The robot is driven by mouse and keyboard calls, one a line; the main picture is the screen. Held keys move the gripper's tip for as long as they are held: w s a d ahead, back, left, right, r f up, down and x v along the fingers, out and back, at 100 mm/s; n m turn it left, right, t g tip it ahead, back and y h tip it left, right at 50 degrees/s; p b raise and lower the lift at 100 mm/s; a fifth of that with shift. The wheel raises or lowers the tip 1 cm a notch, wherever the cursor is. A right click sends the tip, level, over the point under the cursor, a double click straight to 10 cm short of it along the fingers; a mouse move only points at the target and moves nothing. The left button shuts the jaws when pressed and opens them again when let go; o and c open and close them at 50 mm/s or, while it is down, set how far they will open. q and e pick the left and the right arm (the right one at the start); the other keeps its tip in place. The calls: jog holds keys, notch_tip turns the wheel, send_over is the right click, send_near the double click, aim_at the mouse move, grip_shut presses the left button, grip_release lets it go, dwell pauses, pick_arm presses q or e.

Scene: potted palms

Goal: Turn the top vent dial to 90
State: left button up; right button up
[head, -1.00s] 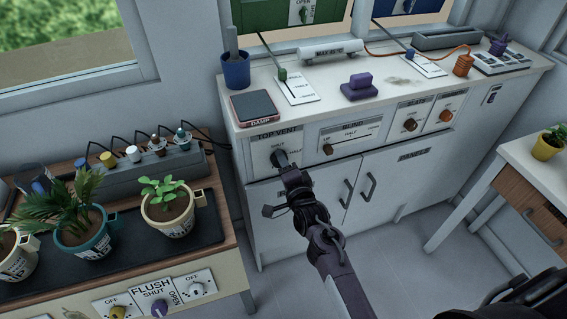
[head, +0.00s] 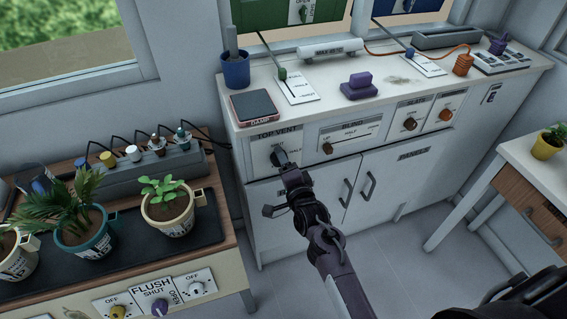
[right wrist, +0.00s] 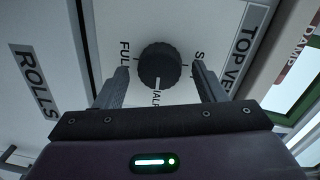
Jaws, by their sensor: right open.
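The top vent dial (right wrist: 158,62) is a dark round ribbed knob on the white panel. Its white pointer line points at the HALF mark, between FULL and the partly hidden SHUT mark in the right wrist view. My right gripper (right wrist: 160,70) is open, with one finger on each side of the dial and a visible gap at both sides. In the head view my right gripper (head: 282,158) is in front of the TOP VENT panel (head: 262,146) and hides most of the dial. My left gripper is not in view.
The blind slider (head: 328,148) and two more dials are to the right on the cabinet (head: 360,220). A tablet (head: 254,106) lies above the vent panel. A bench with potted plants (head: 172,212) stands at left.

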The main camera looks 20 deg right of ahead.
jog(key=s+p, duration=0.4)
jog(key=s, duration=0.3)
jog(key=shift+s+d+r+p, duration=0.15)
jog(key=shift+s+r+p, duration=0.1)
jog(key=shift+r+p, duration=0.05)
jog(key=s+a+f+n+g, duration=0.1)
jog(key=s+f+n+g, duration=0.3)
jog(key=f, duration=0.6)
jog(key=s+a+f+n+g+y, duration=0.1)
jog(key=s+f+n+g, duration=0.1)
jog(key=s+f, duration=0.6)
jog(key=s+a+f+n+g, duration=0.1)
jog(key=s+f+n+g, duration=0.25)
jog(key=f, duration=0.75)
jog(key=s+d+f+n+g, duration=0.2)
jog(key=s+f, duration=0.2)
jog(key=s, duration=0.5)
jog(key=s+d+f+n+g+h, duration=0.1)
jog(key=s+d+f+n+g, duration=0.1)
jog(key=s, duration=0.7)
jog(key=s+d+f+n+g, duration=0.2)
jog(key=s+d+f+n, duration=0.2)
jog(key=s+f, duration=0.3)
jog(key=shift+s+g+h, duration=0.3)
jog(key=shift+s+g, duration=0.05)
jog(key=shift+s, duration=0.55)
